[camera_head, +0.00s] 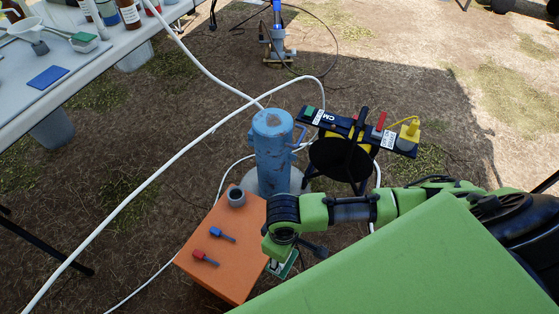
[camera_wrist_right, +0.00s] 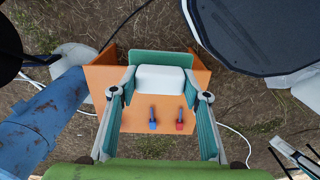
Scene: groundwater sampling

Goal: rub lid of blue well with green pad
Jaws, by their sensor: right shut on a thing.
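The blue well (camera_head: 272,165) is an upright, worn blue pipe with a round lid (camera_head: 272,120) on top. It also shows at the left of the right wrist view (camera_wrist_right: 40,125). My right gripper (camera_wrist_right: 161,84) is shut on the green pad (camera_wrist_right: 150,58), gripping its white block-shaped back between both fingers. In the head view, the pad (camera_head: 282,268) hangs under the gripper beside the orange box, to the front of the well and lower than its lid. The pad is apart from the lid. My left gripper is not in view.
An orange box (camera_head: 222,232) in front of the well carries a grey cup (camera_head: 236,197), a blue tool and a red tool. A black stand with a tool rack (camera_head: 340,128) is right of the well. White hoses curve around it. A cluttered table (camera_head: 105,62) is upper left.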

